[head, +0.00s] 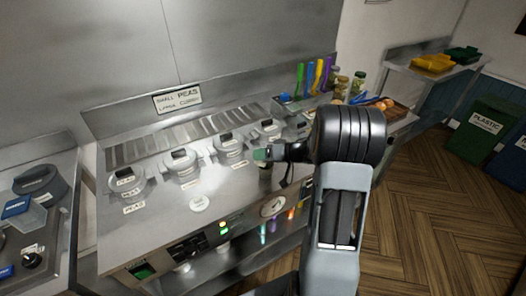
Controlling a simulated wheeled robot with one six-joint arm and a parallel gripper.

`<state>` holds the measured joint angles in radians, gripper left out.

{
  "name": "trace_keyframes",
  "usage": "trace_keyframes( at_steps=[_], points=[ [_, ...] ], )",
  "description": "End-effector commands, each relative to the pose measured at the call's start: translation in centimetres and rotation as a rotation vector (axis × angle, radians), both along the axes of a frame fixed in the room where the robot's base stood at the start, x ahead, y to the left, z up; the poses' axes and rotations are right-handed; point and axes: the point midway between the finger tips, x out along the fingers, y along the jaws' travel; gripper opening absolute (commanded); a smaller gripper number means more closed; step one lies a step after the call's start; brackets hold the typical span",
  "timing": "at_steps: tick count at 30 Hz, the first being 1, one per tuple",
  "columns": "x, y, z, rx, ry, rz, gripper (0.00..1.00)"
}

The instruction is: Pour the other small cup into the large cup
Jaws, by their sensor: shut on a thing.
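My gripper (271,153) is over the right part of the steel counter, in front of the row of lidded pots. It is shut on a small pale-green thing (260,155), which looks like a small cup. My arm and wrist hide much of it, so I cannot tell its tilt or contents. Something dark shows just below it, too small to make out. I cannot pick out the large cup or a second small cup.
Lidded pots (181,164) with labels line the steel counter (155,226). A handwritten sign (177,101) is behind them. Coloured-handled utensils (313,77) and jars stand at the back right. Bins (490,128) stand right; the wooden floor between is clear.

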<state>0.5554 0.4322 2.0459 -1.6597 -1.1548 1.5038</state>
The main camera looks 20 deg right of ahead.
Motion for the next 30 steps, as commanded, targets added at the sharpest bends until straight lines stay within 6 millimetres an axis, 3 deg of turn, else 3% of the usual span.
trace_keyframes(
  at_steps=[30],
  points=[
    [0.32,-0.43,0.01,0.279,0.205,-0.001,0.34]
  ],
)
